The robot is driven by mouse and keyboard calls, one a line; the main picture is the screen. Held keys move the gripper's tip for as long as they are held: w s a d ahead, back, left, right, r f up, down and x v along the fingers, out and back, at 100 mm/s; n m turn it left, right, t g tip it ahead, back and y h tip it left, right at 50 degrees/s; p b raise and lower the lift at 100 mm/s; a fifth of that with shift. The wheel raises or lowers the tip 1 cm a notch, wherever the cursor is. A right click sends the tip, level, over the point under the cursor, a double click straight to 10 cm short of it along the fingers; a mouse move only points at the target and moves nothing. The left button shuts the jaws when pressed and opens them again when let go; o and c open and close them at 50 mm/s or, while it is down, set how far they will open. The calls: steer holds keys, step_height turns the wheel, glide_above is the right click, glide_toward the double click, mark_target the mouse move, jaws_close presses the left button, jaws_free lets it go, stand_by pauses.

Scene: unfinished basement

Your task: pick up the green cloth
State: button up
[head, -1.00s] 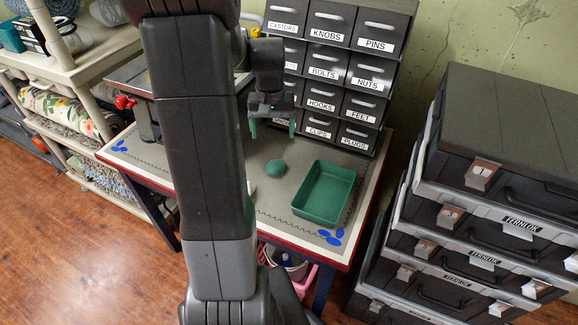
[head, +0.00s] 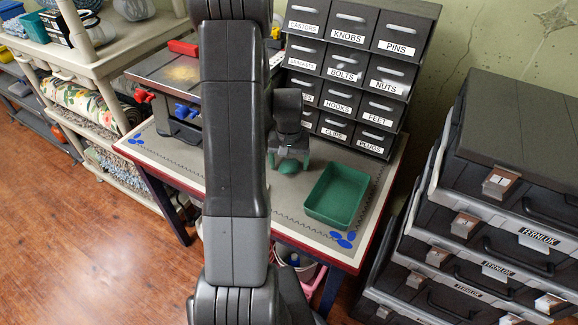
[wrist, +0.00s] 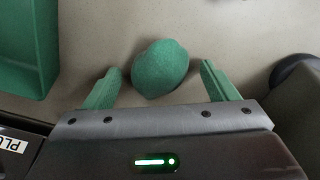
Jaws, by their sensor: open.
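The green cloth (head: 288,168) is a small rounded bundle on the grey worktop, left of the green tray. In the wrist view the cloth (wrist: 160,66) lies between and slightly ahead of the two green fingertips, with a gap on each side. My gripper (head: 289,159) is open and low over the worktop, right at the cloth; it also shows in the wrist view (wrist: 161,78). The fingers hide part of the cloth in the head view.
The green tray (head: 337,194) stands close on the right. A labelled drawer cabinet (head: 345,75) rises behind. A machine with red and blue knobs (head: 172,80) stands at the left of the worktop (head: 255,200). Stacked dark cases (head: 500,190) are at the far right.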

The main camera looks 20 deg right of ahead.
mark_target(289, 163)
steer(key=shift+f, duration=0.25)
steer(key=c, duration=1)
step_height(289, 163, up, 10)
steer(key=shift+r, duration=0.1)
steer(key=shift+o, duration=0.9)
steer(key=shift+c, duration=0.6)
steer(key=shift+s, duration=0.1)
